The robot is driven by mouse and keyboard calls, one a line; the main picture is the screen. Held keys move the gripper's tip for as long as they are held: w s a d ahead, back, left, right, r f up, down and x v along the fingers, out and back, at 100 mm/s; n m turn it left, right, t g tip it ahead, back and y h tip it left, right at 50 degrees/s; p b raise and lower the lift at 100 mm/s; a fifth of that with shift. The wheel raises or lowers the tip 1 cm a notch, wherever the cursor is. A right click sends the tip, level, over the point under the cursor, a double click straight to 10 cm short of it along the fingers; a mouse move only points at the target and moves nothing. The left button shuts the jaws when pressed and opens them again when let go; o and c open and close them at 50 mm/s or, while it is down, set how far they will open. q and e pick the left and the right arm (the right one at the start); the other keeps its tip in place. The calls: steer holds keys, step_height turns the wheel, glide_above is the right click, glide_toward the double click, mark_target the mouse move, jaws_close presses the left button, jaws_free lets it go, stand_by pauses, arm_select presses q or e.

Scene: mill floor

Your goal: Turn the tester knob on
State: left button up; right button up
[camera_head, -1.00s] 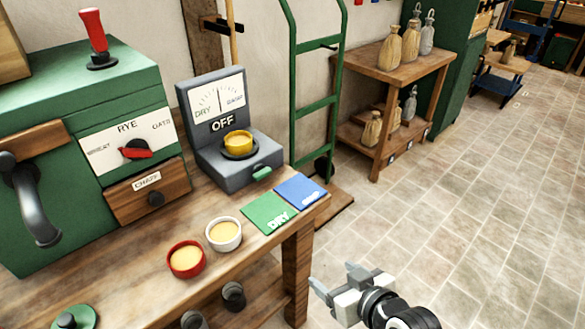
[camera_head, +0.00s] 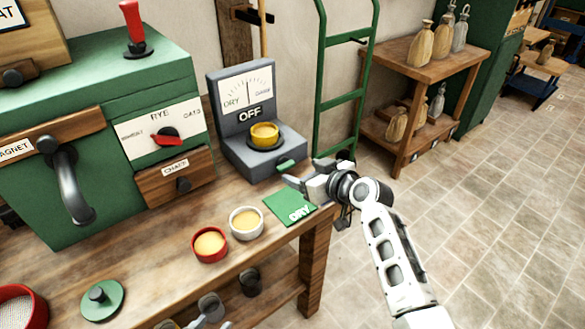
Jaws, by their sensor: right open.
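The moisture tester (camera_head: 225,148) is a grey box at the back of the workbench. Its dial panel (camera_head: 246,90) stands upright, with a needle near the middle and an "OFF" label below. Its round yellow knob (camera_head: 265,134) sits on the flat top in front of the panel. My right gripper (camera_head: 304,174) is open and empty, right of the tester's front corner and apart from the knob.
A green "DRY" card (camera_head: 290,208), a white bowl (camera_head: 246,223) and a red bowl (camera_head: 209,244) lie in front of the tester. A green machine (camera_head: 70,200) with a red lever (camera_head: 132,25) stands left. A green hand truck (camera_head: 341,95) leans behind. Open floor lies right.

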mark_target(288, 166)
steer(key=b+x, duration=0.1)
steer(key=x, duration=0.4)
arm_select(q)
steer(key=shift+w+d, duration=0.1)
steer(key=shift+d, duration=0.15)
arm_select(e)
steer(key=shift+w+a, duration=0.15)
steer(key=shift+w, duration=0.1)
steer(key=c, duration=1)
arm_select(q)
steer(key=shift+f, duration=0.1)
arm_select(e)
steer(key=shift+f, duration=0.1)
arm_select(q)
steer(key=shift+a+f, duration=0.1)
